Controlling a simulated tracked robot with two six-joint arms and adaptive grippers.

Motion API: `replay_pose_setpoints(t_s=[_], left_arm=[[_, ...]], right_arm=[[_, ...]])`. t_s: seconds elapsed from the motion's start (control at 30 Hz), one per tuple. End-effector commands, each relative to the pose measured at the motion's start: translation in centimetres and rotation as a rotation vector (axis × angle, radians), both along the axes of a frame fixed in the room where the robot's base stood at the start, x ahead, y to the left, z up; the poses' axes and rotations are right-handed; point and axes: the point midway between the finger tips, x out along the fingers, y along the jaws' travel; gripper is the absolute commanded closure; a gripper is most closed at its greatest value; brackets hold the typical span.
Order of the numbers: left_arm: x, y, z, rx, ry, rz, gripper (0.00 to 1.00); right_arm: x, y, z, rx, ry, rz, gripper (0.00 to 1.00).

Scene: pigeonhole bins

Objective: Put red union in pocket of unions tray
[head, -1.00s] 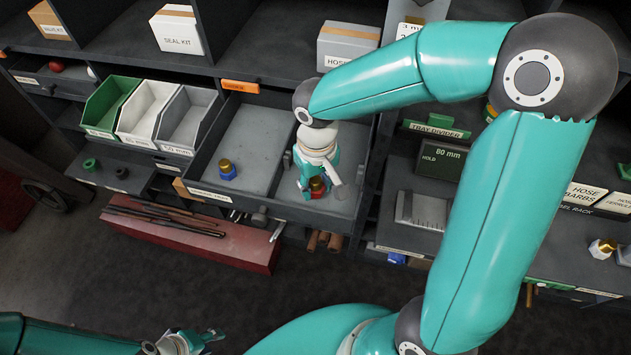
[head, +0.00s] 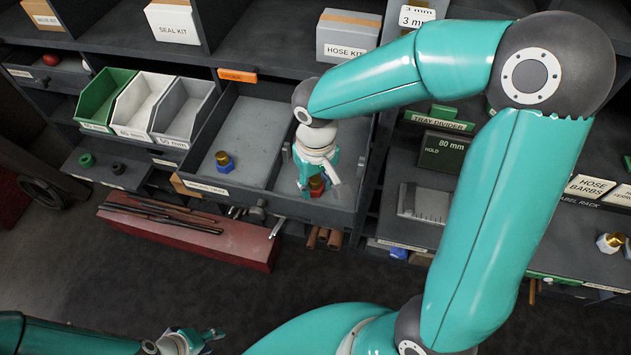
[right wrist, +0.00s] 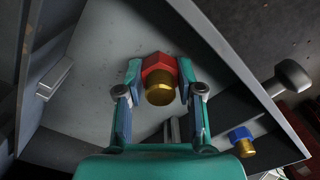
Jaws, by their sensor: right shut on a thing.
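The red union (head: 317,183), a red hex body with a brass end, is between the fingers of my right gripper (head: 314,190). My right gripper is shut on it, inside the right pocket of the grey unions tray (head: 250,122). In the right wrist view the red union (right wrist: 159,70) sits between both fingertips over the grey pocket floor. I cannot tell whether it touches the floor. A blue union (head: 223,161) with a brass top stands in the left pocket, across the divider. My left gripper (head: 197,337) is low at the left, away from the tray; its finger gap is unclear.
Green, white and grey bins (head: 147,104) stand left of the tray. A hose kit box (head: 347,36) is on the shelf behind. A red bench (head: 190,229) with dark rods lies below the tray front. A display block (head: 443,158) stands to the right.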

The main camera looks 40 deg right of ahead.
Motion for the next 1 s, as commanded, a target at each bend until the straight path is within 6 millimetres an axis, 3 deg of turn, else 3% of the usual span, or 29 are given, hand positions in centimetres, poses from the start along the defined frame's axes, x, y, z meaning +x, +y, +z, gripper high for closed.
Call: replay_pose_setpoints(t_s=[0.17,0.2,0.37,0.73,1.0], left_arm=[[0.0,0.0,-0.5,0.0,0.0,0.0,0.6],[0.0,0.0,-0.4,0.0,0.0,0.0,0.6],[0.0,0.0,-0.4,0.0,0.0,0.0,0.6],[0.0,0.0,-0.2,0.0,0.0,0.0,0.6],[0.0,0.0,0.9,0.0,0.0,0.0,0.6]], right_arm=[[0.0,0.0,-0.5,0.0,0.0,0.0,1.0],[0.0,0.0,-0.5,0.0,0.0,0.0,0.62],[0.0,0.0,-0.4,0.0,0.0,0.0,0.35],[0.0,0.0,-0.3,0.0,0.001,0.0,0.34],[0.0,0.0,1.2,0.0,-0.001,0.0,0.34]])
